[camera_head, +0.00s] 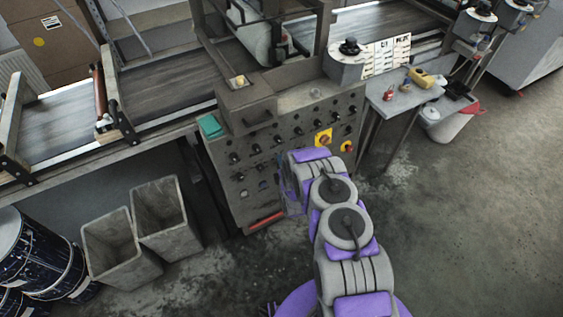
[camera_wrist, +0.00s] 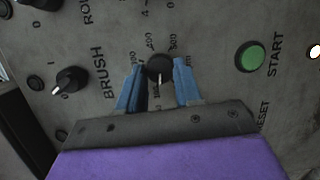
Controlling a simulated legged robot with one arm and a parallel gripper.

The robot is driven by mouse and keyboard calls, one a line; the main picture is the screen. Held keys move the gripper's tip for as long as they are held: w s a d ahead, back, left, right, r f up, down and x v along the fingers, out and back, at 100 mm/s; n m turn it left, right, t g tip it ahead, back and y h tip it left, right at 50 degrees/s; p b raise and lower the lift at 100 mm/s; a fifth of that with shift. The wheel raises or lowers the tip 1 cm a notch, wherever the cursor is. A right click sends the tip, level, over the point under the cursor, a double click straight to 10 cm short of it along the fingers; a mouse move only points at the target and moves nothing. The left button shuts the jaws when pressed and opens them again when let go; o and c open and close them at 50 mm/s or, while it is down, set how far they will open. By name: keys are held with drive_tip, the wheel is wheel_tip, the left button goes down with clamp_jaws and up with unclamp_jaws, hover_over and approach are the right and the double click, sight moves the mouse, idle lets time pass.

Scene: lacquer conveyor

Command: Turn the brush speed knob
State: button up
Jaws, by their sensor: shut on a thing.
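The brush speed knob (camera_wrist: 158,70) is a round black knob with a pale pointer line, set in a numbered dial to the right of the word BRUSH in the wrist view. My gripper (camera_wrist: 160,84) has its two blue fingers on either side of this knob and is shut on it. The pointer line points down toward my gripper's palm. In the head view my arm reaches to the grey control panel (camera_head: 240,180), and the arm hides the gripped knob there.
A black switch (camera_wrist: 70,80) marked 0 and 1 sits left of BRUSH. A green START button (camera_wrist: 251,57) is to the right. In the head view, a yellow-backed red switch (camera_head: 323,139) is on the panel. Two grey bins (camera_head: 122,250) stand at lower left.

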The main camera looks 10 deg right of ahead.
drive_tip(key=shift+w+d+f+m+g+y+b, duration=0.1)
drive_tip(key=shift+d+m+g+y+b, duration=0.3)
drive_tip(key=shift+m+y, duration=2.4)
drive_tip(key=shift+d+f+m+g+h+b, duration=0.15)
drive_tip(key=shift+m+g, duration=0.6)
drive_tip(key=shift+m, duration=4.85)
drive_tip(key=shift+w+d+r+m+g+y+b, duration=0.1)
drive_tip(key=shift+d+m+g+y, duration=0.3)
drive_tip(key=shift+m+y, duration=2.45)
drive_tip(key=m+h, duration=0.2)
drive_tip(key=m, duration=0.1)
drive_tip(key=shift+a+h, duration=0.15)
drive_tip(key=shift+h, duration=0.15)
drive_tip(key=o, duration=0.9)
drive_tip(key=shift+o, duration=0.6)
